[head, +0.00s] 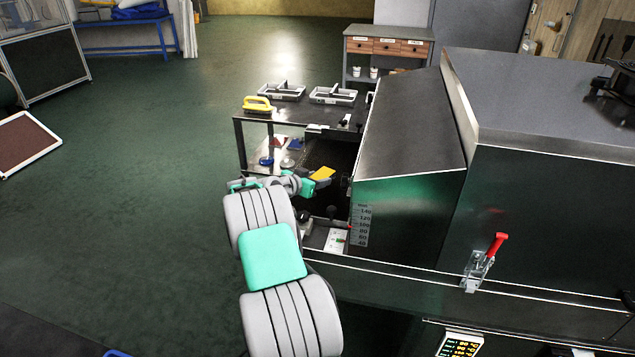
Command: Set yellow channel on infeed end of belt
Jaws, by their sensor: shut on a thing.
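The yellow channel (323,172) shows as a small yellow piece at the end of my arm, just left of the tunnel mouth. My gripper (309,183) is shut on it, and the fingers partly hide it. The dark infeed end of the belt (333,155) lies around and behind the gripper, in front of the tunnel hood (412,125). The channel appears to be over the belt area, but I cannot tell its height or whether it touches.
A dark bench (300,114) behind carries two grey trays (332,95) and a yellow-handled tool (257,104). A height scale (361,226) is on the hood's near side. A red-handled clamp (484,262) is at the right. Open floor lies left.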

